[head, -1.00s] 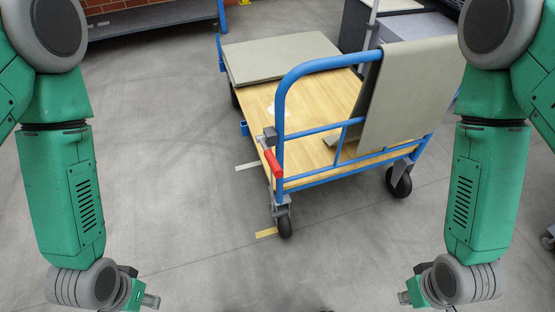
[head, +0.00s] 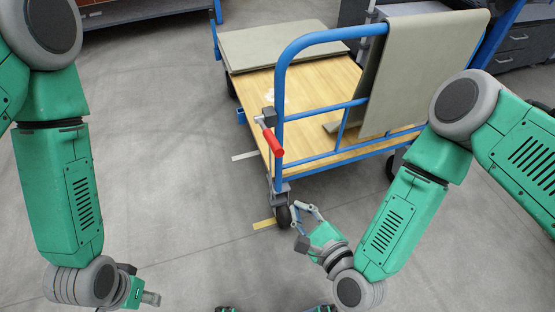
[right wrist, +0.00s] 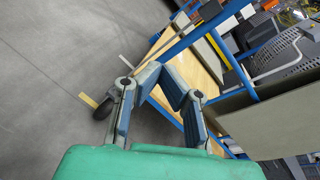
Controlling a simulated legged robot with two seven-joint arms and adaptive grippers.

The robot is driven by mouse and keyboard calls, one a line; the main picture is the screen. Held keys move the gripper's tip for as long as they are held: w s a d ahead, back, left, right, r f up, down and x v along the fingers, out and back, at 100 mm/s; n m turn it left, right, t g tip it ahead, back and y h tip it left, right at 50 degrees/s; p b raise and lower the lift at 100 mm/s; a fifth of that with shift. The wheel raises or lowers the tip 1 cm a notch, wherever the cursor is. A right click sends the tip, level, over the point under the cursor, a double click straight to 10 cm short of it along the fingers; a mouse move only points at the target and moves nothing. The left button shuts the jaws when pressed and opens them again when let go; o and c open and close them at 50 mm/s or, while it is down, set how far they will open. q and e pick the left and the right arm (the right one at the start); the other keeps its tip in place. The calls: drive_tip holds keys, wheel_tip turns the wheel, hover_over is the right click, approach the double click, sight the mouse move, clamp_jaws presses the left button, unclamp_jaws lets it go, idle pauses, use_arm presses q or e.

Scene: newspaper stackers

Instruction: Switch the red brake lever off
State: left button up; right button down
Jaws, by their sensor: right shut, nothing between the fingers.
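The red brake lever (head: 273,142) is on the near left corner post of the blue-railed cart (head: 281,90), in the head view. It slants down to the right from a dark mount. My right gripper (head: 298,224) is below it, beside the cart's front wheel and apart from the lever. It is shut and empty. In the right wrist view its fingers (right wrist: 162,78) point toward the cart's blue frame; I cannot make out the lever's red handle there. My left gripper (head: 150,298) hangs at the lower left, away from the cart; its finger state is unclear.
Grey folded sheets (head: 270,45) lie on the cart's wooden deck, and another grey sheet (head: 405,75) hangs over its rail. The front wheel (head: 283,216) stands by a yellow floor mark (head: 264,224). Floor left of the cart is clear.

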sight(278, 155)
drive_tip(key=m+t, duration=0.1)
drive_tip(key=m, duration=0.1)
drive_tip(key=w+r+m+t, duration=0.1)
drive_tip(key=m, duration=0.1)
drive_tip(key=r+m, duration=0.1)
drive_tip(key=shift+w+d+m+t+h, duration=0.25)
drive_tip(key=shift+w+m+t+h, duration=0.05)
drive_tip(key=shift+m+t, duration=0.1)
drive_tip(key=w+a+r+b, duration=0.1)
drive_tip(key=w, duration=0.2)
drive_tip(key=w+a+r+b, duration=0.1)
drive_tip(key=w+a, duration=0.1)
drive_tip(key=w, duration=0.1)
drive_tip(key=w+a+r+b, duration=0.1)
drive_tip(key=w+a, duration=0.1)
drive_tip(key=w, duration=0.2)
drive_tip(key=shift+r, duration=0.25)
